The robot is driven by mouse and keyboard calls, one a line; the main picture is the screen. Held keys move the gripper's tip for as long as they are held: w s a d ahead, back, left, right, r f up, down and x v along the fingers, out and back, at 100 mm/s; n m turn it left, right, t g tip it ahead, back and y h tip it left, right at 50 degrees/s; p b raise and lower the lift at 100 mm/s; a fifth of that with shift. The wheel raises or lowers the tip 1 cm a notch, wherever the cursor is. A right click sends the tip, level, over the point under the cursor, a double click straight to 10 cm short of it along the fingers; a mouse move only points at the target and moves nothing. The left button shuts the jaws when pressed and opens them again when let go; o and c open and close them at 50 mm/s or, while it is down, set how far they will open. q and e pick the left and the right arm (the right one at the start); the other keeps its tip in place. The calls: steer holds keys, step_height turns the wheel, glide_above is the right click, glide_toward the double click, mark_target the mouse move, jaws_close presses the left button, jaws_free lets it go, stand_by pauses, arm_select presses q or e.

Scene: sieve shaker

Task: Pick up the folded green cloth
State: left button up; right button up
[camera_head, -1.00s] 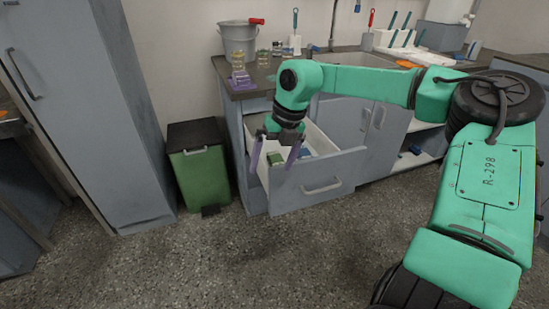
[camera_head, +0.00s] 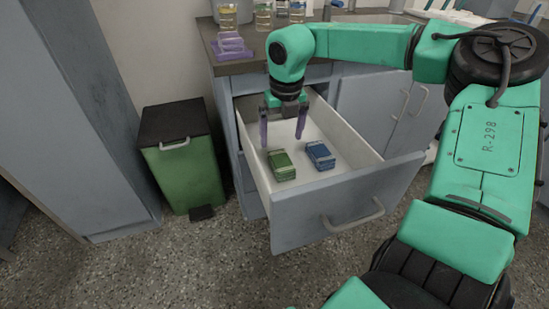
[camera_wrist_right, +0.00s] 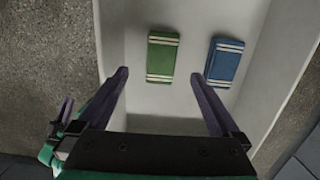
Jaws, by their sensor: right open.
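The folded green cloth (camera_head: 281,166), with pale stripes, lies flat in the open drawer (camera_head: 320,215), towards its left side. It also shows in the right wrist view (camera_wrist_right: 162,57). A folded blue cloth (camera_head: 320,155) lies to its right, apart from it; the right wrist view shows it too (camera_wrist_right: 225,62). My right gripper (camera_head: 283,143) is open and empty, pointing down over the drawer behind the green cloth. In the right wrist view its purple fingers (camera_wrist_right: 160,88) are spread wide, with the green cloth beyond them.
The drawer's front panel and side walls stand up around the cloths. The countertop (camera_head: 255,61) is above the drawer, with a purple rack (camera_head: 232,46) on it. A green pedal bin (camera_head: 185,165) stands left of the drawer. Bare floor lies in front.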

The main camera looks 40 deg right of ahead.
glide_above(281, 160)
step_height(281, 160, down, 4)
steer(key=shift+f+b, duration=0.2)
steer(key=shift+b, duration=0.2)
steer(key=f+b, duration=0.2)
steer(key=f, duration=0.3)
steer(key=shift+s, duration=0.2)
steer(key=shift+w+f, duration=0.1)
steer(key=shift+f, duration=0.2)
arm_select(q)
steer(key=f, duration=0.1)
steer(key=d+f+t, duration=0.1)
steer(key=f, duration=0.1)
steer(key=shift+f+n+t, duration=0.2)
steer(key=shift+n+t, duration=0.1)
arm_select(e)
steer(key=shift+r, duration=0.1)
steer(key=c, duration=1.4)
steer(key=shift+r, duration=0.15)
